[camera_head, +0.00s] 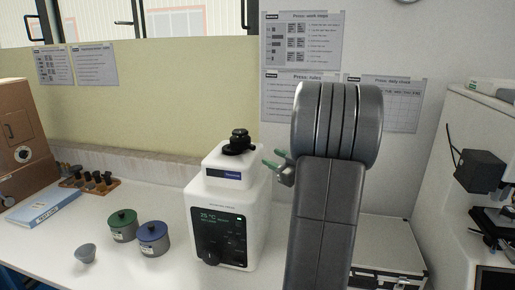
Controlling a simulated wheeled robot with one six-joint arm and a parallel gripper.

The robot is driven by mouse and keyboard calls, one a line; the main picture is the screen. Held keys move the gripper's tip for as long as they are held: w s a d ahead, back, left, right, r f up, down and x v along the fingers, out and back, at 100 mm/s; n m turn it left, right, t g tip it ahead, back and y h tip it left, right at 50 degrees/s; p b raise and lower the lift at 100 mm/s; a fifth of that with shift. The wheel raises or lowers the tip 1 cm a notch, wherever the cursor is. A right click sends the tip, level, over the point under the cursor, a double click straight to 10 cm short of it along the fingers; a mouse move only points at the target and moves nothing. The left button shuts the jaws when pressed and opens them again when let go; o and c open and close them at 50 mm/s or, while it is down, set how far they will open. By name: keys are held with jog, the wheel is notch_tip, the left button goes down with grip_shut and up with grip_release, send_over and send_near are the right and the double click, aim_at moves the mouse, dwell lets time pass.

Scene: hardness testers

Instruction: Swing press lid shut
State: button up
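The press (226,218) is a white machine standing on the white bench, with a dark display reading 25 °C and a black knob on its front. Its narrower white top section (219,163) carries a black round fitting (239,141). I cannot tell which part is the lid or how far it stands open. My gripper (274,158), with green fingertips, is just right of the top section, at about the height of its upper edge. The fingertips are apart, with nothing seen between them. My arm hides what lies behind it, right of the press.
Left of the press stand a green-lidded pot (123,226), a blue-lidded pot (153,239) and a small grey bowl (85,253). A blue box (44,209) and a wooden rack (90,183) lie farther left. A silver case (388,262) is at right.

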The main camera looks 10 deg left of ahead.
aim_at(254, 149)
jog(key=p+x, duration=0.2)
jog(key=x, duration=0.7)
jog(key=shift+w+a, duration=0.2)
jog(key=shift+c, duration=0.5)
grip_shut()
